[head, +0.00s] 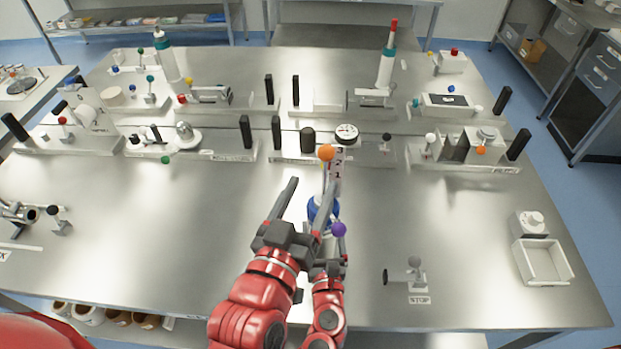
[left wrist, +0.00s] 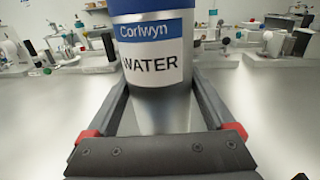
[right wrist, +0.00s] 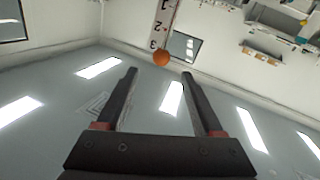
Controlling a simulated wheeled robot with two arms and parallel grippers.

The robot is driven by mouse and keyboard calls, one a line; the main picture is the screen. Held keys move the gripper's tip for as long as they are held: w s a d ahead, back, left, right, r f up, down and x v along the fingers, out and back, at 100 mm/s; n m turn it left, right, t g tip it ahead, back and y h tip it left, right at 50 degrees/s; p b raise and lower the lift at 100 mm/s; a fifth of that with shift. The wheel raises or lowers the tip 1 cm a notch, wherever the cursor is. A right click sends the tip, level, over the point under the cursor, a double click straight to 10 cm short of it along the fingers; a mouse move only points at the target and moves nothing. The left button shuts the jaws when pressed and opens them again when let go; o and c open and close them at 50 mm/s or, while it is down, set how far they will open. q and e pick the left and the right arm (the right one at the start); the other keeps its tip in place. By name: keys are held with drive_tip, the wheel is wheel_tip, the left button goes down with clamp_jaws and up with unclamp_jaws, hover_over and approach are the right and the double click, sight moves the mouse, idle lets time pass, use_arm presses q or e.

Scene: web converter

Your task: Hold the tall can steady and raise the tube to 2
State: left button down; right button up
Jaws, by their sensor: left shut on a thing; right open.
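The tall can shows in the left wrist view (left wrist: 155,55) with a blue band and a WATER label. In the head view its blue part (head: 318,212) is partly hidden behind my grippers. My left gripper (left wrist: 158,60) is shut on the can. A thin upright part above the can carries an orange ball (head: 326,152), beside a white scale (head: 338,170) marked 1, 2, 3. A purple ball (head: 338,229) sits at the can's side. My right gripper (head: 311,184) is open and empty. In the right wrist view the orange ball (right wrist: 161,58) appears beyond its fingertips, near the 3.
Fixtures with black posts (head: 277,133) line the middle of the steel table. A small STOP device (head: 415,272) and a white tray (head: 572,274) stand to the right.

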use_arm(q)
drive_tip(key=shift+w+r+p, duration=0.1)
drive_tip(key=shift+r+p, duration=0.05)
drive_tip(key=shift+p, duration=0.35)
idle(0.4)
unclamp_jaws()
